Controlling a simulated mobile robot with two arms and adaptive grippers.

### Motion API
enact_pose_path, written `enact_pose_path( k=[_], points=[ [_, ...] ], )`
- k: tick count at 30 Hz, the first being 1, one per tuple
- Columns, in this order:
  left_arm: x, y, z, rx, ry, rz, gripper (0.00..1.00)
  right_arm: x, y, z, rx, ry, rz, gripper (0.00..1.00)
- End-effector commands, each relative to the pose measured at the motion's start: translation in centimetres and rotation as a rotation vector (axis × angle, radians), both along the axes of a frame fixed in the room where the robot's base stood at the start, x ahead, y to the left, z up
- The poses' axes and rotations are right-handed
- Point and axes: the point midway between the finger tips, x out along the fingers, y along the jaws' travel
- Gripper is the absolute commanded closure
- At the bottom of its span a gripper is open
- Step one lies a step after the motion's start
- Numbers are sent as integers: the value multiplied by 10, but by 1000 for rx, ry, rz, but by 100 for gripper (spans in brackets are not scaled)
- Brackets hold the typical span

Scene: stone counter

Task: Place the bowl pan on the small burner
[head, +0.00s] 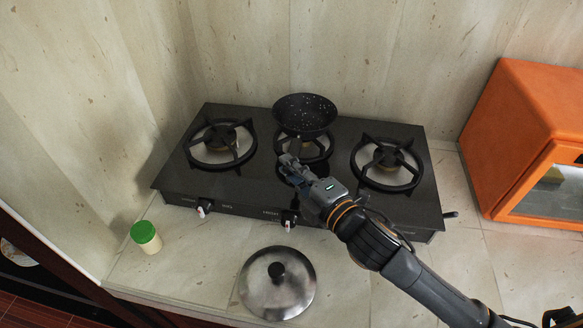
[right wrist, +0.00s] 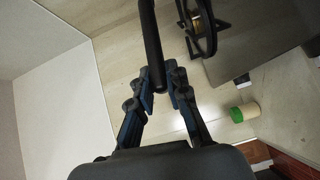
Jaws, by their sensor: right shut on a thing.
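The bowl pan (head: 305,112), black with white specks, is over the back of the middle burner (head: 318,150), the smallest of the three. The burner's front still shows below it; whether the pan touches the grate I cannot tell. My right gripper (head: 290,168) is in front of the pan, above the stove. In the right wrist view, my right gripper (right wrist: 162,88) is shut on the pan's dark handle (right wrist: 151,40); the pan's bowl is outside that view. My left gripper is not in view.
The black stove (head: 255,180) has larger burners at left (head: 219,143) and right (head: 385,163). A steel lid (head: 262,295) lies in front, with a green-capped jar (head: 146,236) at left. An orange oven (head: 520,125) stands at right. Walls close off the back and left.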

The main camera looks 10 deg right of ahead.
Motion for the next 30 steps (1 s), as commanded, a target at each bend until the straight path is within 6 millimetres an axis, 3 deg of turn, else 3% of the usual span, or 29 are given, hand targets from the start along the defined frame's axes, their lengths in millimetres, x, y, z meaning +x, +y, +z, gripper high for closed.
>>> enact_pose_path(
  k=[3,4,6,7,19,30],
  points=[
    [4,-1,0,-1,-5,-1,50,0,0,2,-2,-8,1,100],
    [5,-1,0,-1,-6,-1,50,0,0,0,0,0,0,78],
    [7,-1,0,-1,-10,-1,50,0,0,0,0,0,0,64],
    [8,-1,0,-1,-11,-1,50,0,0,0,0,0,0,62],
    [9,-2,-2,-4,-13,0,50,-7,-3,-1,-1,2,0,62],
    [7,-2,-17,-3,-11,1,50,-67,-29,2,-2,6,-1,62]
  ],
)
